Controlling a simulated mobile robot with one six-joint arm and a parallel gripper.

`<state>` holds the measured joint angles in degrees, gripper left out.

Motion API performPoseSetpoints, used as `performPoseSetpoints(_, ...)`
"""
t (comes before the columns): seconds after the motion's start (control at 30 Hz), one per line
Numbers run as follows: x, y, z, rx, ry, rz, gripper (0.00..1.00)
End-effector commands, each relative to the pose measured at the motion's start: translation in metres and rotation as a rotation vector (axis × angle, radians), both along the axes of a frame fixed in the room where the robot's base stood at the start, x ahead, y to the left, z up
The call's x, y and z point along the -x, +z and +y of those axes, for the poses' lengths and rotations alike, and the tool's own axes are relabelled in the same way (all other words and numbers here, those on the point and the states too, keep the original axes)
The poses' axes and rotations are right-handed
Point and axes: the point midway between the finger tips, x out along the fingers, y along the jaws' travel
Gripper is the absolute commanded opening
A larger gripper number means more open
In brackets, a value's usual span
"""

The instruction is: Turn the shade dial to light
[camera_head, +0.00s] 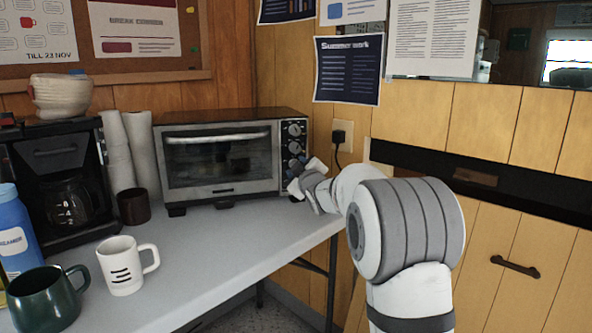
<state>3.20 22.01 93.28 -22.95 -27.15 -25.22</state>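The toaster oven (218,158) stands on the table against the wooden wall, with its glass door closed. The dial labels and pointer positions are too small to read, so I cannot tell which is the shade dial. My gripper (296,187) is at the lower part of this panel, very close to it. Whether it touches a dial, and whether its fingers are open or shut, cannot be made out.
A white mug (124,265), a dark green mug (46,298) and a blue bottle (15,235) stand at the table's left. A coffee maker (60,175), stacked cups (143,150) and a brown cup (133,206) are left of the oven. The tabletop (225,250) before the oven is clear.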

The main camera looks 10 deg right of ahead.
Motion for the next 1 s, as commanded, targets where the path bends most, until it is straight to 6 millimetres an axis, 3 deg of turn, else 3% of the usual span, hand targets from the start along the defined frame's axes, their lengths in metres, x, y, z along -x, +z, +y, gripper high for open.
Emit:
performPoseSetpoints(0.4, 0.005, 0.001, -0.001, -0.001, -0.001, 0.000, 0.48)
performPoseSetpoints(0.8, 0.063, 0.002, -0.008, -0.001, -0.001, 0.001, 0.48)
performPoseSetpoints(1.0, 0.078, 0.000, -0.010, -0.001, -0.001, 0.002, 0.48)
